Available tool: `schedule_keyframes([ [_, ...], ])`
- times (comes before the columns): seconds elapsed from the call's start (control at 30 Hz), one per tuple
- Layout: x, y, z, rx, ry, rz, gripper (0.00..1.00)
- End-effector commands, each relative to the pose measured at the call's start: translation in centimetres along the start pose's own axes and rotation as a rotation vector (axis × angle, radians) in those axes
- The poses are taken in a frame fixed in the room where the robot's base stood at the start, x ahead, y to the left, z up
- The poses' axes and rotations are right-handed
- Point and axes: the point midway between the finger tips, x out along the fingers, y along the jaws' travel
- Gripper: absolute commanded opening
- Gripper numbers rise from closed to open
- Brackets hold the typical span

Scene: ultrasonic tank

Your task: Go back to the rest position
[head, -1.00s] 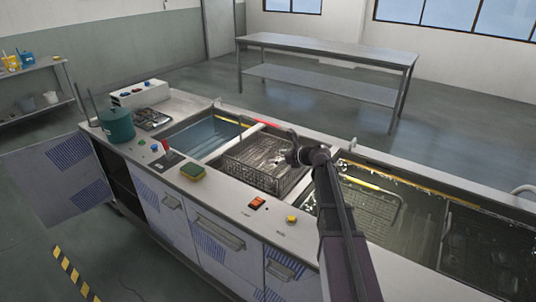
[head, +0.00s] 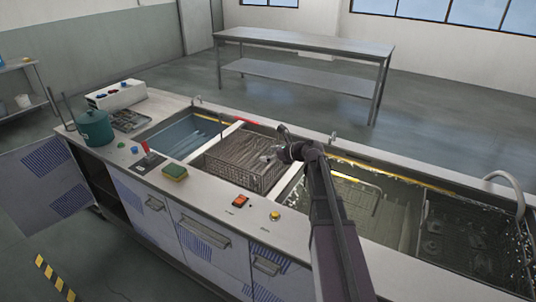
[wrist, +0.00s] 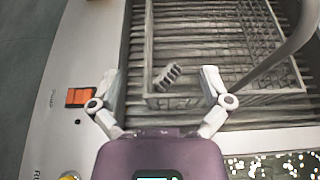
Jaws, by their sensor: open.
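My gripper (wrist: 162,82) is open in the wrist view, its two fingers spread apart. A small dark ribbed part (wrist: 167,76) shows between the fingers, inside a wire basket (wrist: 180,103); I cannot tell how far below the fingertips it lies. In the head view my gripper (head: 283,138) is above the right side of the wire basket (head: 232,178), partly hidden by my wrist. The basket is in the middle of the long tank bench.
An orange switch (head: 240,201), a yellow button (head: 275,215) and a green-yellow sponge (head: 174,172) are on the bench's front ledge. A teal pot (head: 95,128) stands at left. A tall tap (head: 508,180) rises at right. A cabinet door (head: 45,180) hangs open.

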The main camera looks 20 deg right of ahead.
Motion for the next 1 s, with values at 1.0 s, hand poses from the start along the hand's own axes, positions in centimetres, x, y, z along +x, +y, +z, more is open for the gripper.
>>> schedule_keyframes([
  [1.0, -1.8, 14.2, -7.0, -1.051, 0.404, 0.407, 0.98],
])
